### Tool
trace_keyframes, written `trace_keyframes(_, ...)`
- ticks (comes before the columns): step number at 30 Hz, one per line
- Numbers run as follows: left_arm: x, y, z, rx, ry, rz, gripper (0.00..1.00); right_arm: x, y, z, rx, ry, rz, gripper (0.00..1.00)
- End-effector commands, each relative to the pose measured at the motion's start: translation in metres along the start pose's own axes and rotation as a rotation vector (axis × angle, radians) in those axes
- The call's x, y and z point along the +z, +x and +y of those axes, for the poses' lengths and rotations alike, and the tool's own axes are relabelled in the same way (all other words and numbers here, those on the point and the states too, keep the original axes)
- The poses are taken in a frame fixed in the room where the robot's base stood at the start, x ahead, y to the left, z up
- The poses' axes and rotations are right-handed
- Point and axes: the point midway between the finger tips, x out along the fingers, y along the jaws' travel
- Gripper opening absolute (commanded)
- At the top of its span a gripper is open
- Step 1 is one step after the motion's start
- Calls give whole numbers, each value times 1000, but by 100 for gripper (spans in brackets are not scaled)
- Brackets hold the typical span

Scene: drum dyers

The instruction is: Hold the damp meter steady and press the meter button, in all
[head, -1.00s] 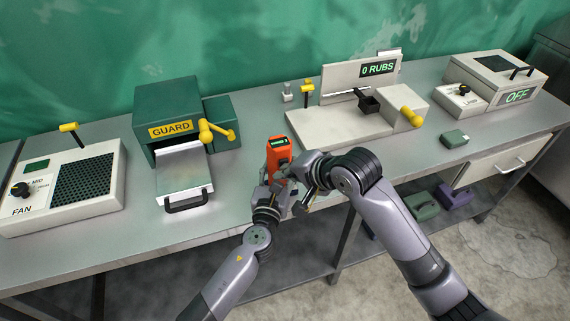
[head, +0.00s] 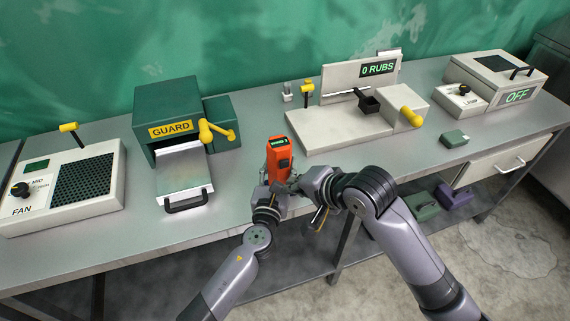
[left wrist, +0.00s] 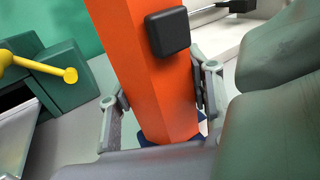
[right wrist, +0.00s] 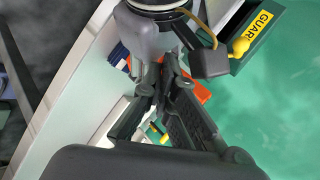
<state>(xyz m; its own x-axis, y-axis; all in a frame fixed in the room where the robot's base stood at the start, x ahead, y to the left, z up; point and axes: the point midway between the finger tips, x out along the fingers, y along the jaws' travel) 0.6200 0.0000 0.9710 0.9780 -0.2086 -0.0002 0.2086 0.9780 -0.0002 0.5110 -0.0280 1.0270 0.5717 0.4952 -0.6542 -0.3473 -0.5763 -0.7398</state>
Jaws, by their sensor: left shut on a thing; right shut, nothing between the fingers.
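The orange damp meter (head: 279,152) stands upright near the bench's front edge, with a small display on top. Its black square button (left wrist: 167,32) faces out in the left wrist view. My left gripper (head: 271,192) is shut around the meter's lower part; its fingers flank it in the left wrist view (left wrist: 160,108). My right gripper (head: 291,188) is shut and empty, close beside the meter's lower right, below the button. In the right wrist view its closed fingers (right wrist: 160,75) hide most of the meter, leaving an orange sliver (right wrist: 203,92). Contact cannot be told.
The green GUARD machine (head: 172,113) with its tray is left of the meter, and the FAN unit (head: 75,185) is farther left. The white rub tester (head: 335,128), reading 0 RUBS, is behind right. A small green block (head: 454,138) lies at right. Bare bench separates them.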

Motion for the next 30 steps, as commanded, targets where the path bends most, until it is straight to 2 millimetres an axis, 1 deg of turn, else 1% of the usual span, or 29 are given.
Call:
trace_keyframes(3, 0, 0, 0, 0, 0, 1, 8, 6, -8, 7, 1, 1, 0, 0)
trace_keyframes(9, 0, 0, 0, 0, 0, 1, 8, 12, -16, 12, 0, 1, 0, 0)
trace_keyframes(28, 0, 0, 0, 0, 0, 0, 8, 12, -16, 12, 0, 0, 0, 0)
trace_keyframes(29, 0, 0, 0, 0, 0, 0, 47, 12, -16, 12, 0, 0, 0, 0)
trace_keyframes(30, 0, 0, 0, 0, 0, 0, 50, 12, -16, 12, 0, 0, 0, 0)
